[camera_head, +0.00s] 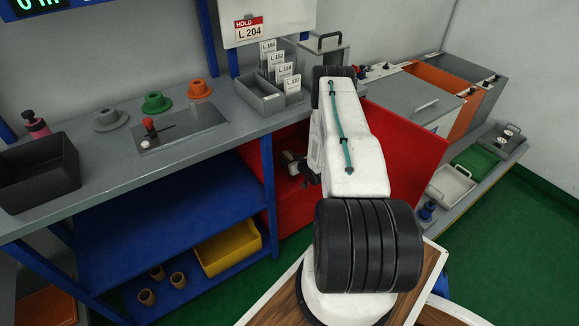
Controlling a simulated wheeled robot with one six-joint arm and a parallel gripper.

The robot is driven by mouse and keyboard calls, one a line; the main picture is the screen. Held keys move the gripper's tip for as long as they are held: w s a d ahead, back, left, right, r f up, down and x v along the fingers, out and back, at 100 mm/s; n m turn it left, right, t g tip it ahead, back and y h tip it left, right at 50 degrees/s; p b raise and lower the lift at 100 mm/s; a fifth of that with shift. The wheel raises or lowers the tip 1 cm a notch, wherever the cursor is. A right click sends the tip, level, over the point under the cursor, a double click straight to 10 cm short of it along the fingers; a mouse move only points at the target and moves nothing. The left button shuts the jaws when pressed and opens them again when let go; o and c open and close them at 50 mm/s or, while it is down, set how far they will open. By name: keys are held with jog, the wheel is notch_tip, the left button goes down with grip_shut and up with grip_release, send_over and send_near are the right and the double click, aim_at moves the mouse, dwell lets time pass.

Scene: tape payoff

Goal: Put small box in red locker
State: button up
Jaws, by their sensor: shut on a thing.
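The red locker (290,203) stands under the right part of the bench, with its front open. A wide red panel (408,140), which looks like its door, shows to the right of my arm. My gripper (288,160) is small and dark in the picture, at the locker's opening; I cannot tell how far inside it is. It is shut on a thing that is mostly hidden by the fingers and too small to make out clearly. I see no small box standing elsewhere that I can name with certainty. My white arm covers part of the locker.
The grey bench (210,148) runs above the locker, with a card holder (262,97) near its right end. A blue shelf (170,225) with a yellow bin (228,247) lies to the left. Grey and orange cabinets (470,95) stand at right. Green floor shows at far right.

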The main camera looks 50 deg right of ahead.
jog(key=shift+w+f, duration=0.15)
jog(key=shift+f, duration=0.75)
jog(key=shift+w+f, duration=0.1)
jog(key=shift+f, duration=0.8)
jog(key=o, duration=1.1)
jog(key=shift+f, duration=0.1)
jog(key=v, duration=1.2)
